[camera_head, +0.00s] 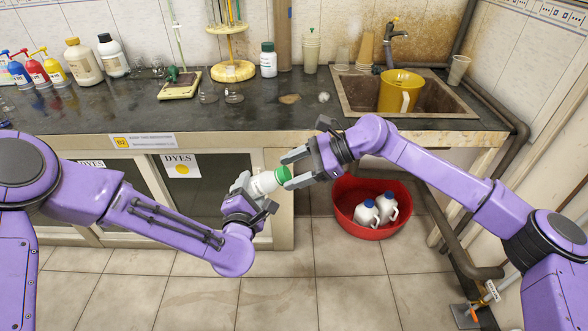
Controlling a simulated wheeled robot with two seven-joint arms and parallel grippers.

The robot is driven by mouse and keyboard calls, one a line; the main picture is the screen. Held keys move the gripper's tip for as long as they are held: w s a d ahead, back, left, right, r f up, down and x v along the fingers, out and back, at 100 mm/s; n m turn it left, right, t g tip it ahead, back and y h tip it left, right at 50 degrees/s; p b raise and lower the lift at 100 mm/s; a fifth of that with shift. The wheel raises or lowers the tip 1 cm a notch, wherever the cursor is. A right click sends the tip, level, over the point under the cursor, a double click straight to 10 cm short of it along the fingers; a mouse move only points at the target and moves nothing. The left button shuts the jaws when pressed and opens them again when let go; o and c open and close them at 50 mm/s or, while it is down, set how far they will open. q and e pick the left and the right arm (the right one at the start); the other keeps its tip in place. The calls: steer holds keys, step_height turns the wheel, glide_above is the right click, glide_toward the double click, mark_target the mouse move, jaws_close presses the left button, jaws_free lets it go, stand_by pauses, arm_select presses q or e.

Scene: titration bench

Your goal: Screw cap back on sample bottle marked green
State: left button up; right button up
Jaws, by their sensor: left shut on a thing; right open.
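My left gripper (248,190) is shut on a white bottle (262,183) and holds it tilted in the air in front of the bench. The bottle's top end points right and up, and a green cap (283,175) sits at that end. My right gripper (291,170) is open, with its fingers beside the green cap. I cannot tell whether its fingers touch the cap, or how tightly the cap sits. Part of the bottle is hidden by the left gripper.
Another white bottle with a green cap (268,60) stands on the dark bench (330,112). A sink (432,108) with a yellow jug (398,92) is at the right. A red basin (372,228) with white jugs is on the floor below. Dye bottles and glassware stand at the back left.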

steer(key=n, duration=0.4)
steer(key=shift+s+f, duration=0.1)
